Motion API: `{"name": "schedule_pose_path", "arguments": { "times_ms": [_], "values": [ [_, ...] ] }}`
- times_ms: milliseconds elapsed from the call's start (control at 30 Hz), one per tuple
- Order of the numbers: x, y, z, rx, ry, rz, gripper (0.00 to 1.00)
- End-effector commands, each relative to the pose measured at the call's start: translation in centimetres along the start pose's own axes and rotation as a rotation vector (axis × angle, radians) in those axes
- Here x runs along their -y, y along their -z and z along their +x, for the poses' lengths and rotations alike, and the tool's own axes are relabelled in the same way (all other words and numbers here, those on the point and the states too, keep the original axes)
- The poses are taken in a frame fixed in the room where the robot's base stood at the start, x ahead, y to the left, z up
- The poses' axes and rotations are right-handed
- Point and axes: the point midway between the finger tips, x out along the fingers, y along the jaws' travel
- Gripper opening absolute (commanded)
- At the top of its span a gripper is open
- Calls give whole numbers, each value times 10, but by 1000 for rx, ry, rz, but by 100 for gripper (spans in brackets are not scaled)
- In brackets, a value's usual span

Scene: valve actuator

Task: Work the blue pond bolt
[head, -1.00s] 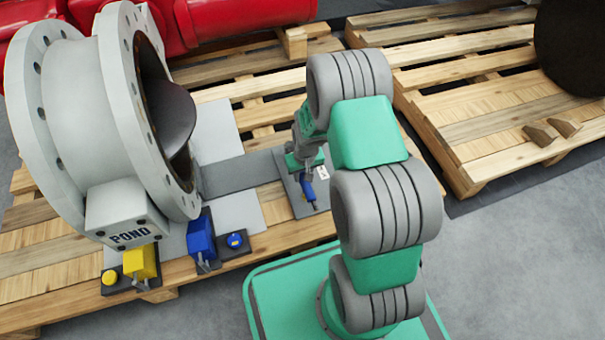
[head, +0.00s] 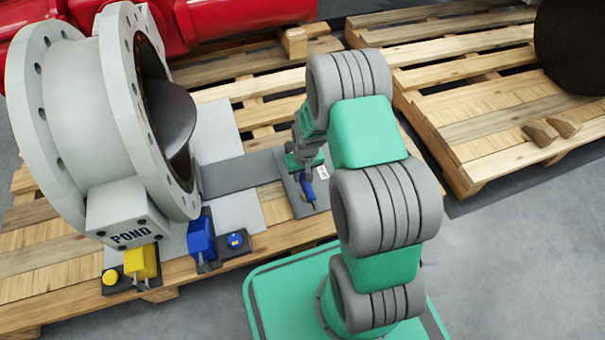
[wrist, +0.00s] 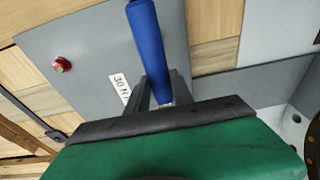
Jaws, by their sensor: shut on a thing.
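A blue handle (head: 307,188) stands on a grey plate (head: 297,203) on the pallet, right of the large flanged valve. In the wrist view the blue handle (wrist: 147,40) runs up from between my fingers over the plate (wrist: 85,50). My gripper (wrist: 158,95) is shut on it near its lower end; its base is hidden. It also shows in the head view (head: 304,172), partly behind my arm. The valve's housing (head: 128,215) is marked POND. Below it are a blue block (head: 201,240) and a blue button (head: 235,240).
A yellow block (head: 141,262) and yellow button (head: 110,277) sit left of the blue block. In the wrist view, a red knob (wrist: 62,65) and a white label (wrist: 119,85) are on the plate. A red pipe (head: 245,18) lies behind. A second pallet (head: 470,105) stands right.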

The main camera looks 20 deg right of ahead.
Motion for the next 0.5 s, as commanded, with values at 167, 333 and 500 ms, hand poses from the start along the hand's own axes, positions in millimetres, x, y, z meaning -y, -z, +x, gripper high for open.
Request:
{"name": "schedule_pose_path", "arguments": {
  "times_ms": [167, 333, 500],
  "values": [
    [0, 1, 3, -3, 0, 0, 0],
    [0, 0, 6, -3, 0, 0, 0],
    [0, 0, 10, -3, 0, 0, 0]
  ]
}}
